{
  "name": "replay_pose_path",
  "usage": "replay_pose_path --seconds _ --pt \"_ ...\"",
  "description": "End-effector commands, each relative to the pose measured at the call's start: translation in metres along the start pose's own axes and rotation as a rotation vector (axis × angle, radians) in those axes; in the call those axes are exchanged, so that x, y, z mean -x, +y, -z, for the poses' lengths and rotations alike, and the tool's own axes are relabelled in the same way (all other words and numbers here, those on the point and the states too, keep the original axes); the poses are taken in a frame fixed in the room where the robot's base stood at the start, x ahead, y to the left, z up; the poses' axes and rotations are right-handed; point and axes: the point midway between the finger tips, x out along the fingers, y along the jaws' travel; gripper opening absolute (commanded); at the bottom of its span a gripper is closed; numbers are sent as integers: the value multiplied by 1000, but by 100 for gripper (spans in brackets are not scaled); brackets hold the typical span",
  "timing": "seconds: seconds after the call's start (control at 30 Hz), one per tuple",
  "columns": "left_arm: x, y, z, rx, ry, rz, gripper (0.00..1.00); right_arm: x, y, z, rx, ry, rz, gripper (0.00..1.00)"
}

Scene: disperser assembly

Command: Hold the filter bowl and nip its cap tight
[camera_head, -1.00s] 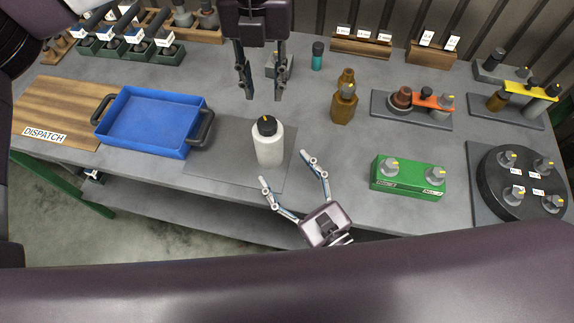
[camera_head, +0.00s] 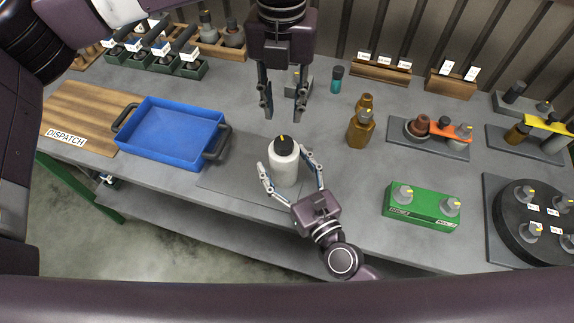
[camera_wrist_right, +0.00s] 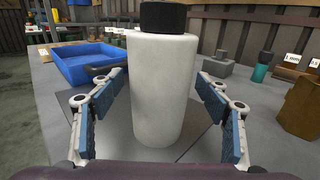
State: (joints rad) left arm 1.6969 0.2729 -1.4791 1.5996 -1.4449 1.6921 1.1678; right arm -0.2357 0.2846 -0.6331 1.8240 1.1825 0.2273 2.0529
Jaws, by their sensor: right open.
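The filter bowl (camera_head: 285,168) is a white cylinder standing upright on a thin grey mat (camera_head: 215,181). Its black cap (camera_head: 284,146) sits on top with a yellow mark. In the right wrist view the bowl (camera_wrist_right: 161,90) stands between the fingers, with a gap on both sides; the cap (camera_wrist_right: 162,17) is cut by the top edge. My right gripper (camera_head: 285,160) is open around the bowl from the near side, not gripping it. My left gripper (camera_head: 284,112) points down with its fingers apart, empty, just behind and above the cap.
A blue tray (camera_head: 170,157) with dark handles stands left, beside the wooden dispatch board (camera_head: 60,120). Brown bottles (camera_head: 361,127) and a teal vial (camera_head: 337,79) stand behind. A green block (camera_head: 424,211) and a black round fixture (camera_head: 520,235) lie right.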

Motion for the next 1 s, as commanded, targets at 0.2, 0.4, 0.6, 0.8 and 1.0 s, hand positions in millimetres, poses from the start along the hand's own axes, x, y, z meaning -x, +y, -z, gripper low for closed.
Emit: replay_pose_path --seconds 0.2,0.4,0.6,0.8,1.0 --pt "0 0 0 0 0 0 29 0 0 0 0 0 0 59" --pt "0 0 0 0 0 0 29 0 0 0 1 0 0 37" --pt "0 0 0 0 0 0 29 0 0 0 1 0 0 15" --pt "0 0 0 0 0 0 29 0 0 0 1 0 0 0" --pt "0 0 0 0 0 0 29 0 0 0 1 0 0 26"
